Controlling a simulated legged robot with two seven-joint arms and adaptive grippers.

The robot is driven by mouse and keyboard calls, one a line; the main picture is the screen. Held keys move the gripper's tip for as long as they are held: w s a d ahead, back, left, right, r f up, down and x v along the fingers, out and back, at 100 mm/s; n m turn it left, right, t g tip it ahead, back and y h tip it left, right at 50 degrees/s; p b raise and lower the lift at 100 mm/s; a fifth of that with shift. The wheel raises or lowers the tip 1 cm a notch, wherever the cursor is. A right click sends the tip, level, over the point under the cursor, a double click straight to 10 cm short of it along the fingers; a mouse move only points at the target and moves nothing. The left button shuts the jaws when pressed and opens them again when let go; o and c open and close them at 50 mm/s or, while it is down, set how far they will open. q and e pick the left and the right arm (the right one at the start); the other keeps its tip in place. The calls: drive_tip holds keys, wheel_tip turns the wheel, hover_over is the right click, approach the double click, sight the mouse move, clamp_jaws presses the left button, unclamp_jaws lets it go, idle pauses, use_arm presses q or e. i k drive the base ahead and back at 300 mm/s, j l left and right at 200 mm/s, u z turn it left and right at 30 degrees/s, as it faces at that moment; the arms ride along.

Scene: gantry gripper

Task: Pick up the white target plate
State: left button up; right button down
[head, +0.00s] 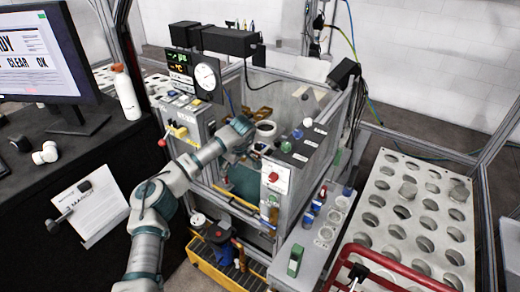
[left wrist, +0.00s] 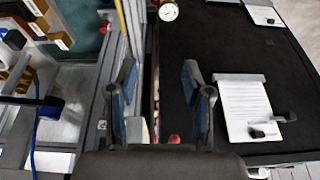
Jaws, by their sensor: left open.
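My left arm reaches into the framed machine in the head view, and its left gripper (head: 256,148) is near the machine's inner opening, small and partly hidden. In the left wrist view the left gripper (left wrist: 158,95) is open, with its two fingers well apart and nothing between them. I cannot clearly pick out the white target plate. A pale round, ring-like part (head: 265,130) sits just beyond the gripper inside the machine, but I cannot tell whether it is the plate. My right gripper is in neither view.
Machine walls and a control box with a red button (head: 273,177) stand close around the arm. A perforated tray (head: 385,225) is at the right.

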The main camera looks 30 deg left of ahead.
sight(259, 147)
drive_tip(key=i+l, duration=0.15)
drive_tip(key=i, duration=0.85)
